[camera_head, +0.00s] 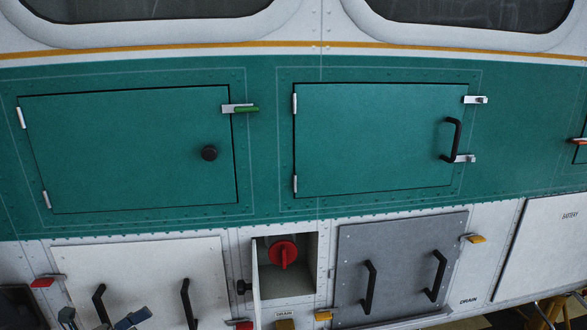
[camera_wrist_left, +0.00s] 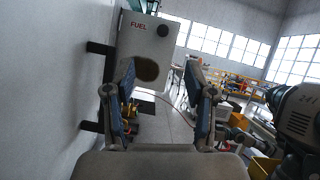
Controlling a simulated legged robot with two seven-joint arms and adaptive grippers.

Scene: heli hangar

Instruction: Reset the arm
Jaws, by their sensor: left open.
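My left gripper (camera_head: 100,319) shows only its fingertips at the bottom left edge of the head view, in front of the white panel with two black handles. In the left wrist view the two blue-grey fingers (camera_wrist_left: 160,80) are apart with nothing between them. A white wall runs along their left side. Beyond them stands an open white door marked FUEL (camera_wrist_left: 145,45) with a dark knob. In the head view this door (camera_head: 256,290) is seen nearly edge-on, beside an open compartment with a red rotary knob (camera_head: 283,253). My right gripper is in neither view.
Two shut green hatches (camera_head: 120,150) (camera_head: 375,140) are above. A white panel (camera_head: 140,270) and a grey panel (camera_head: 395,265) each have protruding black handles. Small coloured latches stick out around them. Hangar floor and yellow equipment (camera_wrist_left: 235,83) show farther off.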

